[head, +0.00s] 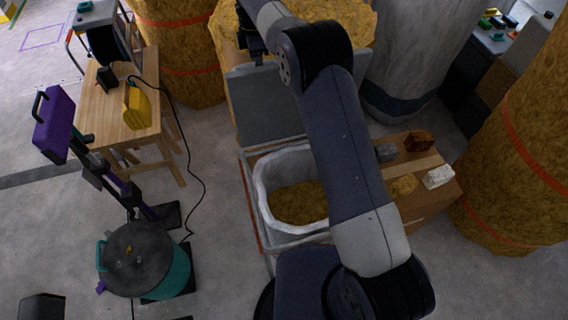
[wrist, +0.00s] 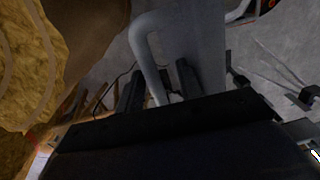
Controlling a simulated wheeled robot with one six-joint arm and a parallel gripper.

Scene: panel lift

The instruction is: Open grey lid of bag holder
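The bag holder (head: 249,205) is a metal frame with a white bag (head: 264,190) in it, its mouth uncovered and brown-yellow material (head: 300,203) inside. The grey lid (head: 270,105) stands raised at the back of the holder, tilted up. My gripper (head: 252,48) is at the lid's top edge, small and dark in the head view. In the wrist view, the lid's grey tube handle (wrist: 148,50) runs down between the two dark fingers of my gripper (wrist: 160,85). The fingers are apart, with small gaps beside the tube. My arm hides the holder's right side.
Large straw-coloured rolls (head: 525,150) stand right and behind. At left are a wooden table (head: 115,110), a purple case on a stand (head: 54,125) and a teal pot (head: 178,272). Floor between is clear except a cable.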

